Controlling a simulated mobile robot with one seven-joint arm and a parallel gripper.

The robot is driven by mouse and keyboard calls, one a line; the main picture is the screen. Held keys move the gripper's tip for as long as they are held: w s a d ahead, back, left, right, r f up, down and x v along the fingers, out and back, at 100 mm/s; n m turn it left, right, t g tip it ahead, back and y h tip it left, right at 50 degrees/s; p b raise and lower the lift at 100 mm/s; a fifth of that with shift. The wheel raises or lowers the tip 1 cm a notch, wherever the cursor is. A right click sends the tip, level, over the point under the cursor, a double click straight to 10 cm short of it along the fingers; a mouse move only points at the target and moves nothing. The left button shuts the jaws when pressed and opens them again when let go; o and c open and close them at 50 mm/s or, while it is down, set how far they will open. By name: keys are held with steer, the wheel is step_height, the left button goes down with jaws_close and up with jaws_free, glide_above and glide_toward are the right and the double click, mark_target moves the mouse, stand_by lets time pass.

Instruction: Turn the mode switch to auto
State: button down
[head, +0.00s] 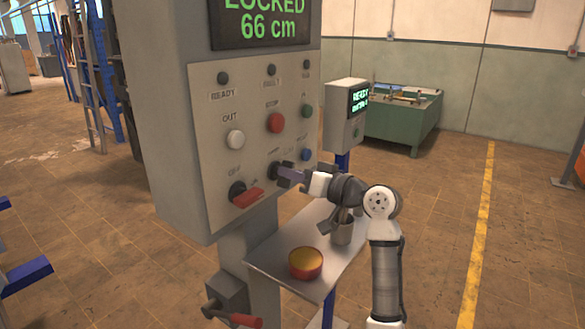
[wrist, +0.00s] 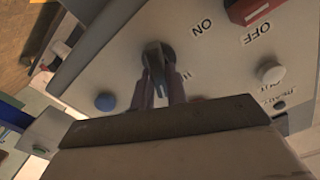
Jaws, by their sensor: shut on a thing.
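The mode switch (head: 274,168) is a small dark round knob low on the right half of the grey control panel (head: 214,150). Its label is too small to read in the head view. In the wrist view the switch (wrist: 157,53) shows a dark round base with a narrow grey grip. My gripper (head: 287,173) reaches it from the right. In the wrist view the two fingers of my gripper (wrist: 162,88) are shut on the grip, one on each side. Which setting the switch points to cannot be told; lettering beside it is partly hidden by a finger.
A red-handled ON/OFF switch (head: 246,196) sits to the left, a blue button (head: 305,154) to the right, and a red button (head: 275,122) above.

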steer(key=shift+w+d+m+p, duration=0.1)
steer(key=shift+d+m+p, duration=0.05)
steer(key=shift+m+p, duration=2.8)
steer(key=shift+m+b, duration=0.4)
steer(key=shift+m, duration=0.15)
steer(key=c, duration=1.4)
jaws_free()
steer(key=shift+f, duration=0.1)
steer(key=b+v, duration=0.4)
steer(key=v, duration=0.9)
steer(key=shift+s+d, duration=0.3)
